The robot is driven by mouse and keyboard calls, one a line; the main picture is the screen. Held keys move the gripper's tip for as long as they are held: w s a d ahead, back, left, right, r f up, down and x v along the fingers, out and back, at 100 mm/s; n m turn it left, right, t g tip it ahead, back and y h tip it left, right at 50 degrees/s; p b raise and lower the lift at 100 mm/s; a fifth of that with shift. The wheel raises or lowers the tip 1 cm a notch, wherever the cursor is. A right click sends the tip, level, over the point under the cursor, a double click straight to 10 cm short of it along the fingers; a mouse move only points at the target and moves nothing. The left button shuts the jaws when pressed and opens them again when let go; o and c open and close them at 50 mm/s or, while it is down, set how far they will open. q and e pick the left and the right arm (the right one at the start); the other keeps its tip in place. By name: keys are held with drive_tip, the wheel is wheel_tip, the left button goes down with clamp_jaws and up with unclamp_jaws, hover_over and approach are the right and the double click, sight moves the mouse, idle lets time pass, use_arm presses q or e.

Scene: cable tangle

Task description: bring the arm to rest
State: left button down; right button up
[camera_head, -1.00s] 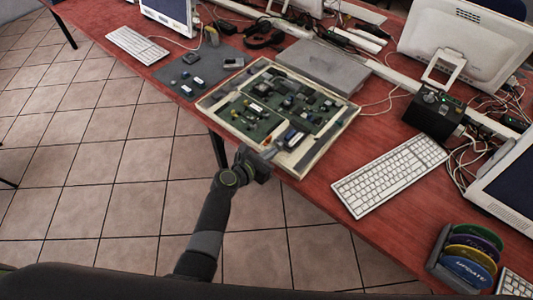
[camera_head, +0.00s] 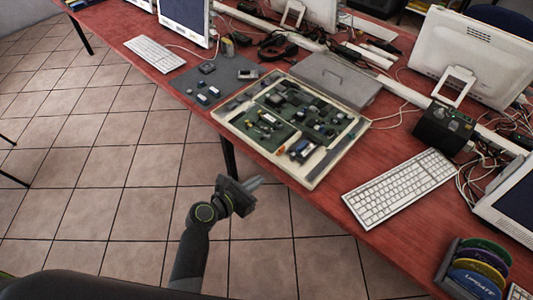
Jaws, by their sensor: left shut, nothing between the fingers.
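My left arm rises from the bottom of the head view. Its gripper (camera_head: 254,183) is shut and empty. It hangs over the tiled floor, in front of the table's near edge and apart from it. A shallow pale tray (camera_head: 316,178) with green circuit boards (camera_head: 268,131) and small parts lies on the red table (camera_head: 386,240), just beyond the gripper. My right gripper is not in view.
A white keyboard (camera_head: 401,188) lies right of the tray. A grey mat (camera_head: 186,80) with small parts lies to its left. A grey case (camera_head: 335,80) lies behind it. A rack of colored discs (camera_head: 473,270) stands at lower right. Cables trail among the monitors. The floor before the table is clear.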

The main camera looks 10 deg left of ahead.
use_arm(q)
drive_tip(key=s+a+f+m+g+y, duration=0.25)
drive_tip(key=s+f+m, duration=0.2)
drive_tip(key=f, duration=0.35)
drive_tip(key=s+a+f+m+g+y, duration=0.1)
drive_tip(key=s+a+f+m, duration=0.3)
drive_tip(key=f, duration=0.4)
drive_tip(key=s+a+f+m+g+y, duration=0.25)
drive_tip(key=s+f, duration=0.35)
drive_tip(key=f, duration=0.3)
drive_tip(key=s+a+f+m+g+y, duration=0.1)
drive_tip(key=s+a+f+m, duration=0.3)
drive_tip(key=s, duration=0.5)
drive_tip(key=s+a+f+m+g+y, duration=0.1)
drive_tip(key=s+a+f+m+g, duration=0.1)
drive_tip(key=s+a+f+m, duration=0.2)
drive_tip(key=s+a+f+m+g+y, duration=0.1)
drive_tip(key=s+a+f+m, duration=0.2)
drive_tip(key=s+m, duration=0.6)
drive_tip(key=s+a, duration=0.2)
drive_tip(key=s, duration=0.3)
drive_tip(key=shift+a+f+g+y, duration=0.2)
drive_tip(key=shift+f+g+y, duration=0.1)
drive_tip(key=shift+f, duration=0.1)
drive_tip(key=shift+w, duration=0.1)
